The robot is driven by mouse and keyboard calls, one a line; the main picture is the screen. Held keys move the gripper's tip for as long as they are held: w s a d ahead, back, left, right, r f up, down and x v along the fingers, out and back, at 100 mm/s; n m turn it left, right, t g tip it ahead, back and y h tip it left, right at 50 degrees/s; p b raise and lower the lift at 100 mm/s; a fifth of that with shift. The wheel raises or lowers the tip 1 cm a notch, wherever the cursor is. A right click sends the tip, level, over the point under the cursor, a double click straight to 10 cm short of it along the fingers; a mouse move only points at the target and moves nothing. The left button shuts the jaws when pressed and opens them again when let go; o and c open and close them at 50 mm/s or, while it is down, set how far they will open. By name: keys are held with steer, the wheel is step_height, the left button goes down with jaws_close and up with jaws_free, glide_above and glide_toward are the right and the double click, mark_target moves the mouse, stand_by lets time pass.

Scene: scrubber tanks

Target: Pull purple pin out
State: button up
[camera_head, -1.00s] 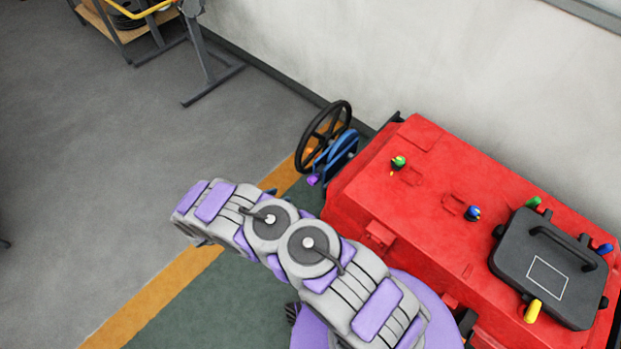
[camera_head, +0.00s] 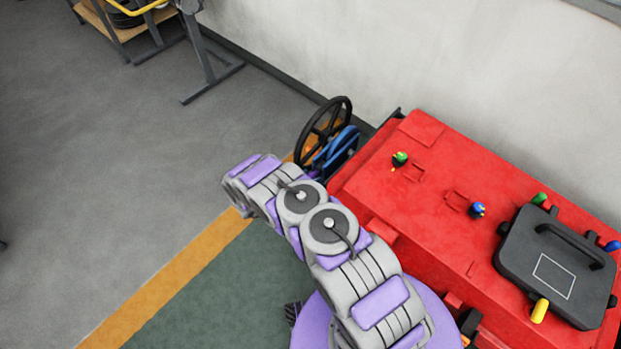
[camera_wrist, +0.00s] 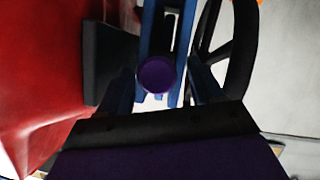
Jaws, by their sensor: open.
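The purple pin (camera_wrist: 157,75) shows its round end in the wrist view, slightly left of centre, in front of the blue bracket (camera_wrist: 152,32). In the head view the blue bracket (camera_head: 340,150) stands at the left end of the red machine, and my arm mostly covers the pin. My gripper (camera_wrist: 160,127) shows as a dark edge with a purple body along the bottom of the wrist view. It is open, with the pin's end just beyond its edge. Whether they touch cannot be told. In the head view the gripper is hidden behind my arm.
A black handwheel (camera_head: 324,130) stands beside the bracket; it also shows in the wrist view (camera_wrist: 238,55). The red machine (camera_head: 430,180) fills the right, with coloured knobs and a black lid (camera_head: 556,270). A wall is behind.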

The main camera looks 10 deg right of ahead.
steer(key=shift+w+d+f, duration=0.15)
steer(key=shift+w+d, duration=0.05)
steer(key=shift+d, duration=0.15)
steer(key=shift+a, duration=0.1)
jaws_close()
stand_by(0.4)
